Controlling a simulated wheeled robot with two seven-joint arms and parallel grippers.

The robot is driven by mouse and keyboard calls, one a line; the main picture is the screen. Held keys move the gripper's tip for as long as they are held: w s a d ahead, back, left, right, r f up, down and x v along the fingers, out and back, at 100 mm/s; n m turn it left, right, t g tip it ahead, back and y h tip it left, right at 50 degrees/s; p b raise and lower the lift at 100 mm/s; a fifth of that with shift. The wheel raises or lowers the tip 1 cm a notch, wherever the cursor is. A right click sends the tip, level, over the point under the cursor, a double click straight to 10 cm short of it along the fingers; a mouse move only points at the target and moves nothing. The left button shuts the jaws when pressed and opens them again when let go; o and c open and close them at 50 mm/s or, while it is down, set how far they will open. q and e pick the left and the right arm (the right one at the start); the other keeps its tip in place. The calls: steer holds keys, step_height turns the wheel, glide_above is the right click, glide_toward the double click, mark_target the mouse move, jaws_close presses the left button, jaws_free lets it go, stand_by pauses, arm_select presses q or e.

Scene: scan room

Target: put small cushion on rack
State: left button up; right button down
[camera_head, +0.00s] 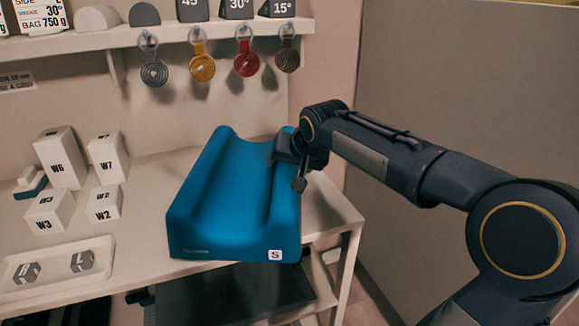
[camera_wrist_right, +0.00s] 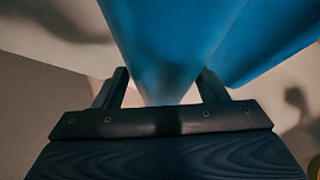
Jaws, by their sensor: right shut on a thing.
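The small cushion (camera_head: 222,205) is blue, with a trough along its length and a white "S" label at its front right corner. It appears over the right part of the white table, its front end at the table's front edge. I cannot tell whether it rests on the table or hangs just above it. My right gripper (camera_head: 291,160) is shut on the cushion's right side wall near its far end. In the right wrist view, the blue cushion (camera_wrist_right: 175,40) comes down between my two fingers (camera_wrist_right: 160,90). My left gripper is not in view. I cannot tell which thing is the rack.
White blocks marked W6 (camera_head: 60,160), W7 (camera_head: 108,157), W3 (camera_head: 48,211) and W2 (camera_head: 105,203) stand on the table's left. A white tray (camera_head: 70,272) holds hexagonal markers. A wall shelf (camera_head: 160,36) with hanging discs is above. A dark panel (camera_head: 235,296) lies below the table.

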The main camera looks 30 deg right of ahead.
steer(key=shift+c, duration=1.1)
jaws_free()
steer(key=p+v, duration=0.2)
steer(key=v, duration=1)
steer(key=shift+p, duration=0.4)
